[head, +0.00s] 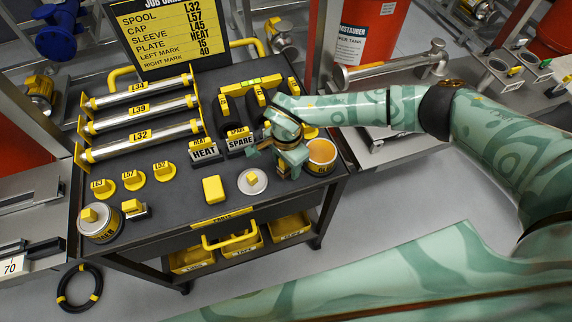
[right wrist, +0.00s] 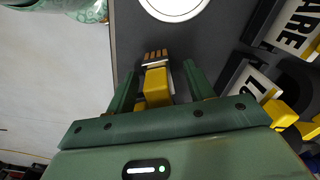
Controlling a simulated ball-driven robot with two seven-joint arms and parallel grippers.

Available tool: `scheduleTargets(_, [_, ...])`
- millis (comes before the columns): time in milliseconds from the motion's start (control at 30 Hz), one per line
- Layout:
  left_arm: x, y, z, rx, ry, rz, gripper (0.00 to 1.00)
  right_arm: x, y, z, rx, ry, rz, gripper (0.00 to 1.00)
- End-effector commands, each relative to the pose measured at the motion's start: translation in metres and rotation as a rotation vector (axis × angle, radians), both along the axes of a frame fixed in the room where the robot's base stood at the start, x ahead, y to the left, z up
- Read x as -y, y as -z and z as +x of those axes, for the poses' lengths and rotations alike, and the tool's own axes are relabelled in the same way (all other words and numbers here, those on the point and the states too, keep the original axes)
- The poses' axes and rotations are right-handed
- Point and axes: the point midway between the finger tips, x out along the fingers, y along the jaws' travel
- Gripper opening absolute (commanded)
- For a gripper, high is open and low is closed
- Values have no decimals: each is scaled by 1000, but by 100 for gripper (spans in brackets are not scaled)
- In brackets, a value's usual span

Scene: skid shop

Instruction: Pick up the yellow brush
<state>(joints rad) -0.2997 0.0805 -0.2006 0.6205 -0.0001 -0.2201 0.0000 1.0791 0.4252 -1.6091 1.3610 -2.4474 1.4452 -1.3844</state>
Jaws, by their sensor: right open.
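The yellow brush (right wrist: 157,88) shows in the right wrist view, with a yellow body, a pale band and brown bristles at its far end. It lies between the two green fingers of my right gripper (right wrist: 160,72), which is open, with a gap visible on its right side. In the head view my right gripper (head: 290,158) points down over the right part of the dark cart top, beside the glue pot (head: 320,152). The brush cannot be made out in the head view, where the gripper covers that spot. My left gripper is not in view.
The SPARE block (head: 240,140) and HEAT block (head: 204,151) stand left of the gripper. Labelled rollers (head: 140,135) fill the cart's back left.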

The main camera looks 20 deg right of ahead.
Motion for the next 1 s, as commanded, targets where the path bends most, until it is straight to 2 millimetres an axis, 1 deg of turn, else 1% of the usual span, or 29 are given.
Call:
scheduleTargets(33, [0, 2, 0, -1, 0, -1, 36, 0, 5, 0, 0, 0, 0, 53])
scheduleTargets(67, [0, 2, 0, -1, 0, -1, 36, 0, 6, 0, 1, 0, 0, 53])
scheduleTargets(267, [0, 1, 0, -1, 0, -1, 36, 0, 6, 0, 1, 0, 0, 53])
scheduleTargets(300, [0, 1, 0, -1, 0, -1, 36, 0, 6, 0, 1, 0, 0, 47])
scheduleTargets(367, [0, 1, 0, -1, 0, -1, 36, 0, 6, 0, 1, 0, 0, 30])
scheduleTargets(400, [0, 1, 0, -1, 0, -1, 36, 0, 6, 0, 1, 0, 0, 19])
scheduleTargets(467, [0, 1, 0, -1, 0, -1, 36, 0, 6, 0, 1, 0, 0, 4])
scheduleTargets(533, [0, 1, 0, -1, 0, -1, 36, 0, 6, 0, 1, 0, 0, 4])
scheduleTargets(567, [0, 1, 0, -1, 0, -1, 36, 0, 6, 0, 1, 0, 0, 0])
scheduleTargets(800, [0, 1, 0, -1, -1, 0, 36, 0, 3, 1, 2, 0, 1, 0])
scheduleTargets(933, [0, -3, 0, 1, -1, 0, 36, 0, -8, 1, 2, 0, 1, 0])
scheduleTargets(1000, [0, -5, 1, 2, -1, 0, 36, 1, -19, 1, 4, 0, 0, 0])
